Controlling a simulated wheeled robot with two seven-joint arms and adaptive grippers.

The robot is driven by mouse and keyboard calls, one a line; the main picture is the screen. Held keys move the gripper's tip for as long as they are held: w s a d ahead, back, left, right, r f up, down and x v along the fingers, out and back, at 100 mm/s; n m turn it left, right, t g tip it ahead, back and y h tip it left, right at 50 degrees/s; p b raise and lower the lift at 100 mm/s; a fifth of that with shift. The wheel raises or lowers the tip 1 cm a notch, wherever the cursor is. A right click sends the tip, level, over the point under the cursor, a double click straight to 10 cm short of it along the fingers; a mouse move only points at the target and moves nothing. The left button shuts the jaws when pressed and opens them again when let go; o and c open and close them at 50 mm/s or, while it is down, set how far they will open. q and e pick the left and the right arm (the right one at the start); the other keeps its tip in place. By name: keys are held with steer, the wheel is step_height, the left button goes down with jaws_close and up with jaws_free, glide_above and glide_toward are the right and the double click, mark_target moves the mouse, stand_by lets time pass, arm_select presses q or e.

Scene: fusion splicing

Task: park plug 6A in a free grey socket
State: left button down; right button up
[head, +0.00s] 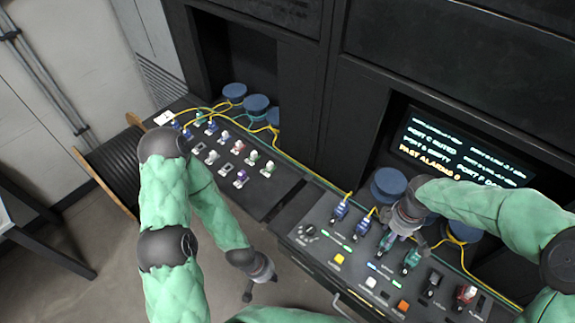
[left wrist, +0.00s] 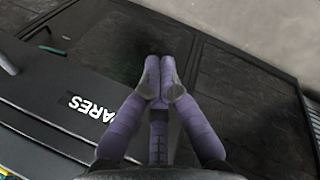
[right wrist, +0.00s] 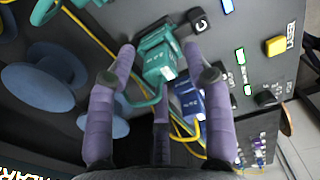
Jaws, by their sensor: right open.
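My right gripper (right wrist: 160,62) is open, with its fingers on either side of a teal plug (right wrist: 160,66) on the splicer panel. I cannot tell whether they touch it, and its small label is not clearly readable, so I cannot confirm it is 6A. A blue plug (right wrist: 187,101) is beside it. In the head view the right gripper (head: 402,232) covers part of that row; another teal plug (head: 411,258) is right of it. On the left panel, grey sockets (head: 212,157) sit among several plugs. My left gripper (head: 262,285) is shut and empty (left wrist: 158,82), away from the panels.
The left panel (head: 262,205) also holds white, pink and purple plugs. Yellow fibres (head: 300,172) run along its back to the right panel. Blue spools (head: 256,104) stand behind. A screen (head: 460,150) shows port states, including port C muted. Buttons (head: 403,305) line the right panel's front.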

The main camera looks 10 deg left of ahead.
steer(key=shift+f, duration=0.6)
stand_by(0.7)
jaws_close()
steer(key=shift+r, duration=0.15)
steer(key=shift+r+p, duration=2.35)
steer(key=shift+r, duration=0.55)
